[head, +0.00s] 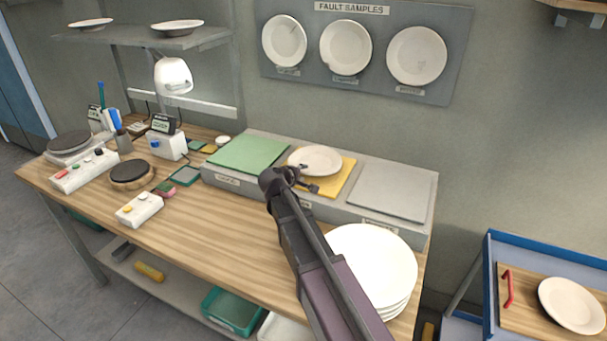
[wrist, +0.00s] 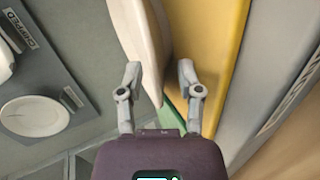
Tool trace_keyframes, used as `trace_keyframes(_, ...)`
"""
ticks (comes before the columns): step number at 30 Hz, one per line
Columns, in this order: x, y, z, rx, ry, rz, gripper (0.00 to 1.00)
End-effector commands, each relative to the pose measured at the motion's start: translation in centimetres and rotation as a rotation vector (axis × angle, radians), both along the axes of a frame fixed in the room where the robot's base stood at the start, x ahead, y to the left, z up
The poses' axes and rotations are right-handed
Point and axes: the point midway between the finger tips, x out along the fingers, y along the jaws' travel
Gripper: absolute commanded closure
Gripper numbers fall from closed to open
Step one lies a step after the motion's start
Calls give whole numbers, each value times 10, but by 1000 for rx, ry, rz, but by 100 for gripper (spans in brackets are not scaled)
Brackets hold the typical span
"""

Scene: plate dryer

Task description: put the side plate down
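The side plate (head: 316,159), white and round, lies flat over the yellow pad (head: 343,178) on the grey raised stand; whether its whole underside touches the pad I cannot tell. My gripper (head: 297,180) is at the plate's near left edge. In the wrist view, the plate (wrist: 137,40) shows edge-on with its rim between my two fingers (wrist: 158,80). The fingers stand apart, one on the plate's upper side and one toward the yellow pad (wrist: 222,50), with a gap beside the rim.
A green pad (head: 248,153) lies left of the plate and a grey pad (head: 391,191) right. A stack of larger white plates (head: 375,262) stands near right, close beside my arm. A blue trolley (head: 545,249) stands at right.

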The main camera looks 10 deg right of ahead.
Motion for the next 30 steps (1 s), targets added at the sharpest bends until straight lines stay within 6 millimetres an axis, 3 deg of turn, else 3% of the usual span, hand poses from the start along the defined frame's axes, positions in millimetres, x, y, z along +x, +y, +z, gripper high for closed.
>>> trace_keyframes(11,-1,1,4,0,0,1,53)
trace_keyframes(30,-67,51,45,0,0,1,53)
